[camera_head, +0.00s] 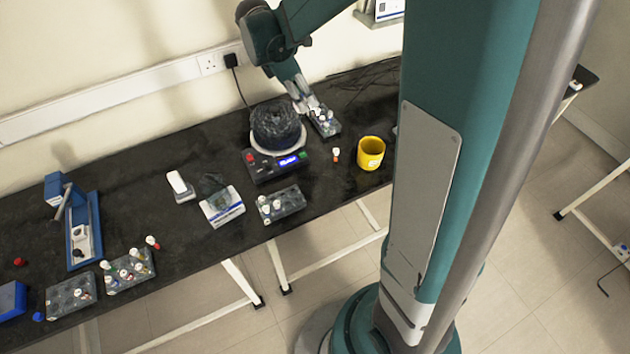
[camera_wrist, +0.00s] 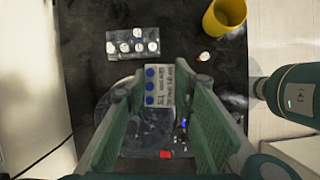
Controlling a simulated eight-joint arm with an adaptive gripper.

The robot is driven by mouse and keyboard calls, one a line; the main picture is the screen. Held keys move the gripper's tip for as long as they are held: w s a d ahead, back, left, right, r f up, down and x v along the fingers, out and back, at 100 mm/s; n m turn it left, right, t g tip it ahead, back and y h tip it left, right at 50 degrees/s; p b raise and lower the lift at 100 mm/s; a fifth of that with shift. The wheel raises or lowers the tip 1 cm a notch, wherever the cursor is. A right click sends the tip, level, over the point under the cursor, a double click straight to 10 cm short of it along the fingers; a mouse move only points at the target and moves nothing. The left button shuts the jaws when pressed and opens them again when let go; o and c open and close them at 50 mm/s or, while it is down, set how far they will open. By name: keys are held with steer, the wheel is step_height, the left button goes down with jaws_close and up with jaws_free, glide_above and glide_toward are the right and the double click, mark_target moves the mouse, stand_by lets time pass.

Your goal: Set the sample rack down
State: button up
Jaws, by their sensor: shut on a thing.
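My gripper (camera_head: 313,110) is over the back of the bench, right of the device with the black drum. In the wrist view its two green fingers (camera_wrist: 162,78) are shut on a small pale rack (camera_wrist: 160,88), which I take as the sample rack. It shows a row of blue round caps and handwriting. In the head view the held rack is too small and covered to make out. Whether its underside touches the bench cannot be told.
A clear rack with white-capped vials (camera_wrist: 133,43) lies beyond the fingertips. A small vial (camera_head: 336,154) and a yellow mug (camera_head: 371,153) stand nearby. The drum device (camera_head: 277,128) is close on the left.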

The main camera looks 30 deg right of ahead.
steer(key=shift+s+a+f+n, duration=0.25)
steer(key=shift+s+a+f, duration=0.6)
steer(key=shift+s, duration=3.15)
steer(key=shift+s+a+f+n, duration=0.25)
steer(key=shift+s+a, duration=1.15)
steer(key=shift+s, duration=2.6)
step_height(320, 180, down, 5)
steer(key=shift+w+r+b, duration=0.1)
steer(key=shift+b, duration=0.2)
steer(key=shift+f+b, duration=0.75)
steer(key=shift+f, duration=2.2)
steer(key=shift+f+b, duration=0.6)
steer(key=shift+f, duration=1.5)
steer(key=shift+f, duration=0.15)
